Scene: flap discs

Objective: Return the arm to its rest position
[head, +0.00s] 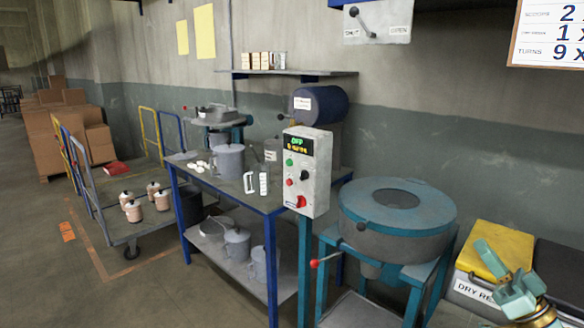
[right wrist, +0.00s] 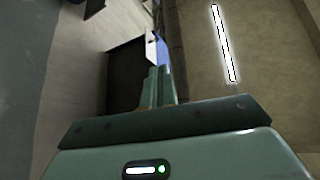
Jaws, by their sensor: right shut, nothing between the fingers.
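My right gripper (head: 492,260) is at the lower right of the head view, a teal gripper with its fingers pointing up and to the left. It appears in front of the yellow-lidded bin (head: 494,248) and holds nothing. In the right wrist view its two fingers (right wrist: 158,86) stand close together, shut, with no object between them. Part of my right arm with a gold-coloured ring shows below it at the picture's edge. My left gripper and left arm are not in view.
A round teal machine (head: 400,212) stands left of my right gripper, with a control box (head: 306,172) beside it. A blue-framed workbench (head: 225,192) holds grey pots. A cart (head: 125,232) carries several lidded canisters. A dark bin (head: 558,270) is at the right.

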